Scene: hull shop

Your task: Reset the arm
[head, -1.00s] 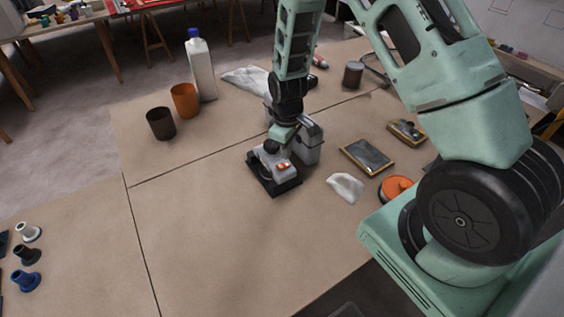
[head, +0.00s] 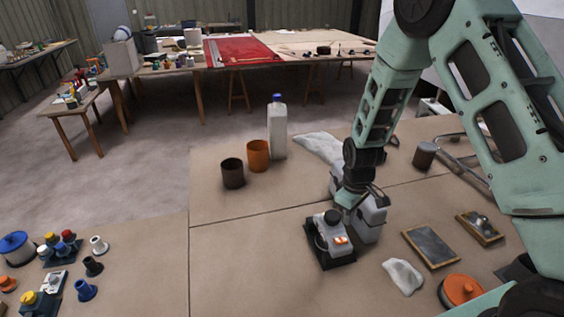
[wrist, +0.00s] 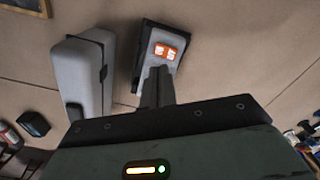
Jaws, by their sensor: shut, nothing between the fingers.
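My gripper (head: 345,208) points down over the brown-covered table in the head view, just above a grey sander-like tool. In the wrist view its fingers (wrist: 158,78) are together with nothing between them. The grey tool (head: 328,231) has an orange-and-white panel and a dark base, and stands on the table. It also shows just beyond the fingertips in the wrist view (wrist: 158,38). Whether the fingers touch it I cannot tell. A second grey case (head: 370,224) stands close beside it and shows left of the fingers in the wrist view (wrist: 78,72).
An orange cup (head: 258,155), a dark cup (head: 233,173) and a white bottle (head: 278,132) stand behind. A crumpled white cloth (head: 404,276), a framed dark plate (head: 430,247) and an orange round item (head: 461,290) lie at right. The table's front middle is clear.

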